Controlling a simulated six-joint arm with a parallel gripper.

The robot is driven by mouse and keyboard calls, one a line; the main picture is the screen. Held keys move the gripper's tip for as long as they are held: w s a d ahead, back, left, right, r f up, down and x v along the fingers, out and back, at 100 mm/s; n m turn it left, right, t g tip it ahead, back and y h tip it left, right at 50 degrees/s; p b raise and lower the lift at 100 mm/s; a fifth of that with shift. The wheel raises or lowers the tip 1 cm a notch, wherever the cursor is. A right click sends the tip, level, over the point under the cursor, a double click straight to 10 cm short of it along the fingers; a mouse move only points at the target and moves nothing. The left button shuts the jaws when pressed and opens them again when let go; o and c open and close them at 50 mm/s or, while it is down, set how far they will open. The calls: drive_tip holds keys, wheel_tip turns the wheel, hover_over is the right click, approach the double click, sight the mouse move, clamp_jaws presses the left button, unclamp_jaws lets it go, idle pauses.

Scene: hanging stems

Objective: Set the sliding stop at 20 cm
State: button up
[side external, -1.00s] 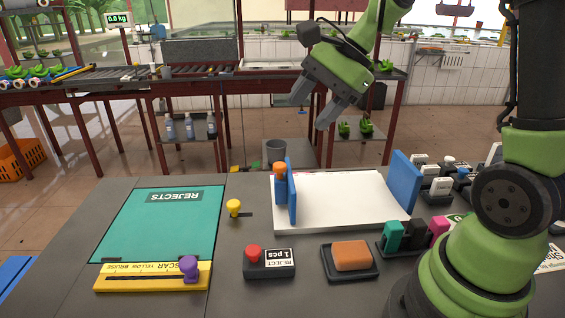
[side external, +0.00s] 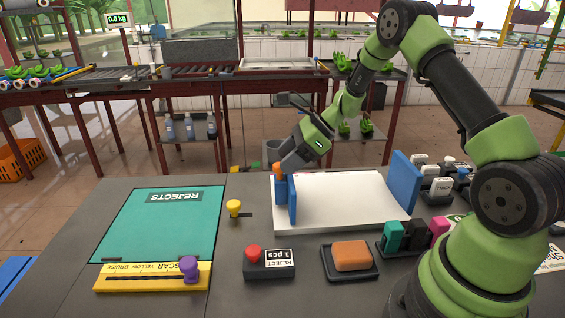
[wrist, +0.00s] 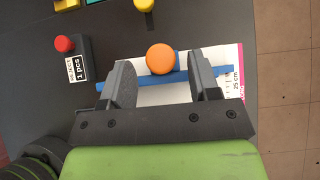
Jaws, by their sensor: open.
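The sliding stop is a blue upright plate (side external: 292,195) with an orange-topped knob (side external: 278,169), at the left end of a white board (side external: 350,198). A fixed-looking blue plate (side external: 404,182) stands at the board's right end. In the wrist view the orange knob (wrist: 161,59) lies between the two fingers of my gripper (wrist: 163,82), with the stop's blue plate (wrist: 145,82) crossing below it. The fingers are apart, one on each side of the knob. A scale edge marked "25 cm" (wrist: 237,82) shows beside the right finger. The stop's exact reading is not legible.
A reject counter with a red button (side external: 268,262) and an orange block on a black tray (side external: 350,258) stand in front of the board. A yellow knob (side external: 234,208) and green rejects mat (side external: 160,225) lie left. Colored blocks (side external: 410,236) stand at the front right.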

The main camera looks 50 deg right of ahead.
drive_tip(key=shift+x, duration=1)
drive_tip(key=shift+c, duration=0.4)
clamp_jaws()
drive_tip(key=s+d, duration=0.4)
drive_tip(key=shift+s+d, duration=0.4)
drive_tip(key=shift+o, duration=0.4)
unclamp_jaws()
